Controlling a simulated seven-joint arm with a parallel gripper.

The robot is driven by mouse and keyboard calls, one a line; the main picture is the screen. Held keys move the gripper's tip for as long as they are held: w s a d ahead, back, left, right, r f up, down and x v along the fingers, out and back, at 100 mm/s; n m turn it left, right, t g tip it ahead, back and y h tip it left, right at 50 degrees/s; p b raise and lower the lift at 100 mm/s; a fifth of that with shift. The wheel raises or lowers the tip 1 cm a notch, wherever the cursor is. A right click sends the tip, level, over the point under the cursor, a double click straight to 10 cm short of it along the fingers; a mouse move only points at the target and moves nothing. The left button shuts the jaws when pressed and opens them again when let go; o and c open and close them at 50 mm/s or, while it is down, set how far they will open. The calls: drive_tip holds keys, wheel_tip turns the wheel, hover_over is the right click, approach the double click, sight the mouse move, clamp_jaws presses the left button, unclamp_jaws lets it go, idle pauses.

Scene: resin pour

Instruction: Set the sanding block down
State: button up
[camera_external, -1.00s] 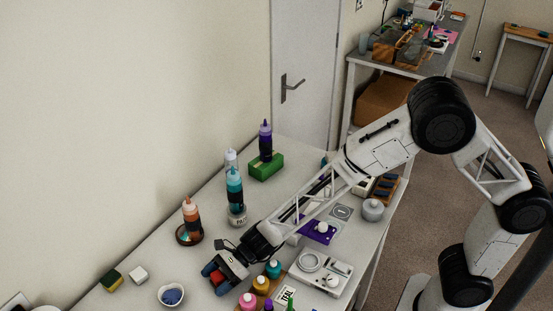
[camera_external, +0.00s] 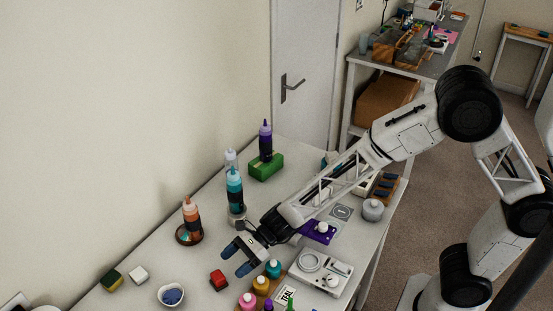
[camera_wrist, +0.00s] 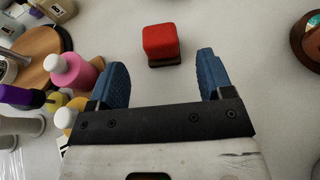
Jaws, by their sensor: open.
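The sanding block (camera_external: 218,280) is red on top with a dark underside, and it rests on the grey table. In the wrist view the sanding block (camera_wrist: 161,43) lies ahead of the fingertips, between their lines and apart from both. My gripper (camera_external: 237,258) is open and empty, with two blue fingers spread. In the external view it is up and to the right of the block. In the wrist view my gripper (camera_wrist: 160,72) shows a clear gap between its fingers.
Pink (camera_external: 248,301), yellow (camera_external: 262,283) and teal (camera_external: 274,268) bottles crowd the right. Bare table surrounds the block.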

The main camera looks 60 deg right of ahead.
drive_tip(key=shift+v, duration=2.1)
drive_tip(key=shift+s+d+r+n, duration=0.2)
drive_tip(key=shift+s+r+n, duration=0.1)
drive_tip(key=shift+r, duration=0.1)
drive_tip(key=s+d+r+n+h, duration=0.4)
drive_tip(key=s+d+n, duration=0.3)
drive_tip(key=s+d, duration=0.2)
drive_tip(key=s+d+r+n+g+h, duration=0.1)
drive_tip(key=s+d+r+n+h, duration=0.3)
drive_tip(key=s+d, duration=0.5)
drive_tip(key=s+d+r+n+g+h, duration=0.1)
drive_tip(key=s+d+r+n+h, duration=0.3)
drive_tip(key=s+d+r+n, duration=0.4)
drive_tip(key=s+d+n, duration=0.2)
drive_tip(key=s, duration=0.3)
drive_tip(key=shift+n+h, duration=0.3)
drive_tip(key=shift+h, duration=0.1)
drive_tip(key=shift+d, duration=0.1)
